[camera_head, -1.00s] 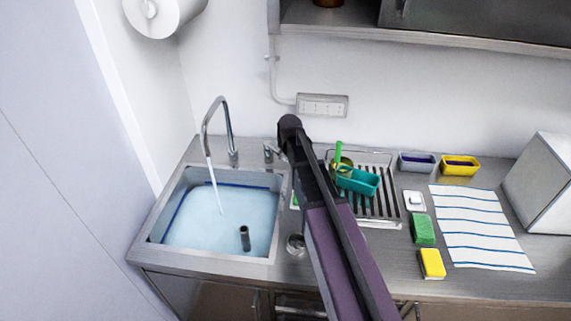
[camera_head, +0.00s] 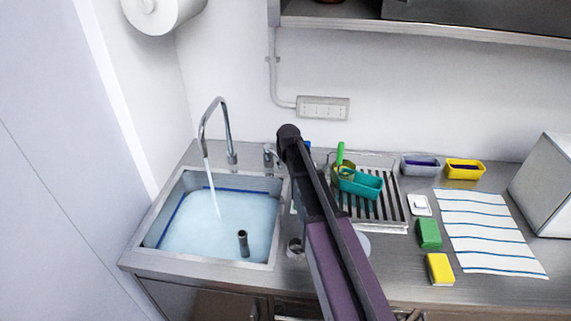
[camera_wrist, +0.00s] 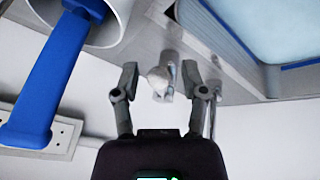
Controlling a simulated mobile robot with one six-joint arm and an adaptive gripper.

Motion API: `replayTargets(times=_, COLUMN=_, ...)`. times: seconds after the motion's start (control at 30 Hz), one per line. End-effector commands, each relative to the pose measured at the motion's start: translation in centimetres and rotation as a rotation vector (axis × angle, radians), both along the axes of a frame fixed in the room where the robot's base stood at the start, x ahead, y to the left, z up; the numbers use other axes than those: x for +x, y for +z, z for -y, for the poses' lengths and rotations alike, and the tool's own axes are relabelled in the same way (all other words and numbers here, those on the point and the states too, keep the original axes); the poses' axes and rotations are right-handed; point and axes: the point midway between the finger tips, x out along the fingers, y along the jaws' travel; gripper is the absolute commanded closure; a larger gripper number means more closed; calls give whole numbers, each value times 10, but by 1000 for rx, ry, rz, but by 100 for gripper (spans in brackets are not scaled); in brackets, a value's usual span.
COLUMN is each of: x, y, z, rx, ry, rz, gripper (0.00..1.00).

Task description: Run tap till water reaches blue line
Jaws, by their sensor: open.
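The tap (camera_head: 216,125) at the sink's back is running, and a white stream falls into the sink (camera_head: 148,258). Pale blue water (camera_head: 205,230) fills much of the basin around a dark upright pipe (camera_head: 243,243). A blue line (camera_head: 232,190) runs along the basin walls; the water surface lies close to it, but I cannot tell whether they meet. The tap lever (camera_head: 270,152) stands right of the spout. In the wrist view my gripper (camera_wrist: 165,94) is open, with a pale metal knob-like part (camera_wrist: 158,80) between and beyond its fingers. Contact is unclear.
Right of the sink, a drying rack (camera_head: 385,210) holds a teal container (camera_head: 358,183). Sponges (camera_head: 429,233), a striped cloth (camera_head: 485,230) and small tubs (camera_head: 465,168) lie farther right. In the wrist view, a blue handle (camera_wrist: 52,80) and a socket strip (camera_wrist: 60,135) are at left.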

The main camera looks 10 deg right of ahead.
Motion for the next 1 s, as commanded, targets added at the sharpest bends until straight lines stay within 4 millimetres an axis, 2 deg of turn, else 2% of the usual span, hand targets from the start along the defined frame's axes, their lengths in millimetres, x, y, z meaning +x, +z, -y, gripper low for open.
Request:
replayTargets(times=0.17, x=0, y=0, z=0, rx=0, ry=0, rz=0, gripper=44)
replayTargets(times=0.2, x=0, y=0, z=0, rx=0, ry=0, rz=0, gripper=47)
replayTargets(times=0.37, x=0, y=0, z=0, rx=0, ry=0, rz=0, gripper=94)
replayTargets(times=0.4, x=0, y=0, z=0, rx=0, ry=0, rz=0, gripper=100)
replayTargets(times=1.0, x=-2, y=0, z=3, rx=-1, ry=-31, rz=-1, gripper=100)
